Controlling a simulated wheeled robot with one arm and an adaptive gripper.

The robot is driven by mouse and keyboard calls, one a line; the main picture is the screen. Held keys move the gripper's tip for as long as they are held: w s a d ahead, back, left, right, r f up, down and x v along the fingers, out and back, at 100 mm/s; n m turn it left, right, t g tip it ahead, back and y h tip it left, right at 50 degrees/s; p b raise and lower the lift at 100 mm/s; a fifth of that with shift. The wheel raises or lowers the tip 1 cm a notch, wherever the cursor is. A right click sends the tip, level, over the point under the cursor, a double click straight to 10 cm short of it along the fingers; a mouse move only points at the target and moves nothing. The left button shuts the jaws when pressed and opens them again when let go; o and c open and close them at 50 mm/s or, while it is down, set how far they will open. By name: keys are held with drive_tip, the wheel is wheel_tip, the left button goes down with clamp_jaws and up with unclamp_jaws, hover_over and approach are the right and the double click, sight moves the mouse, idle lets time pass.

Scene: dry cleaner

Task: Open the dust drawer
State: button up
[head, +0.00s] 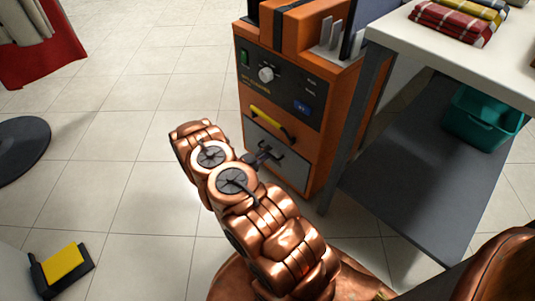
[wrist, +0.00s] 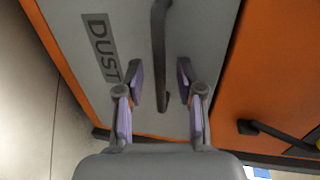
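The dust drawer (head: 295,172) is a grey panel low on the front of an orange machine (head: 318,145). It looks flush with the front. In the wrist view the drawer (wrist: 100,75) carries the word DUST, turned sideways, and a dark bar handle (wrist: 159,50). My gripper (head: 263,157) is in front of the drawer, and my arm hides part of it in the head view. In the wrist view my gripper (wrist: 160,85) is open, with its purple-padded fingers on either side of the handle's end. I see no finger touching the bar; its depth between them is unclear.
A yellow handle (head: 268,119) sits just above the drawer, below a knob panel. A table (head: 450,50) with folded cloths stands close on the right, with a teal bin (head: 483,120) on its lower shelf. Open tiled floor (head: 140,125) lies to the left.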

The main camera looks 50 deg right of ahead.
drive_tip(key=shift+d+f, duration=0.1)
drive_tip(key=shift+d, duration=0.55)
clamp_jaws()
idle(0.4)
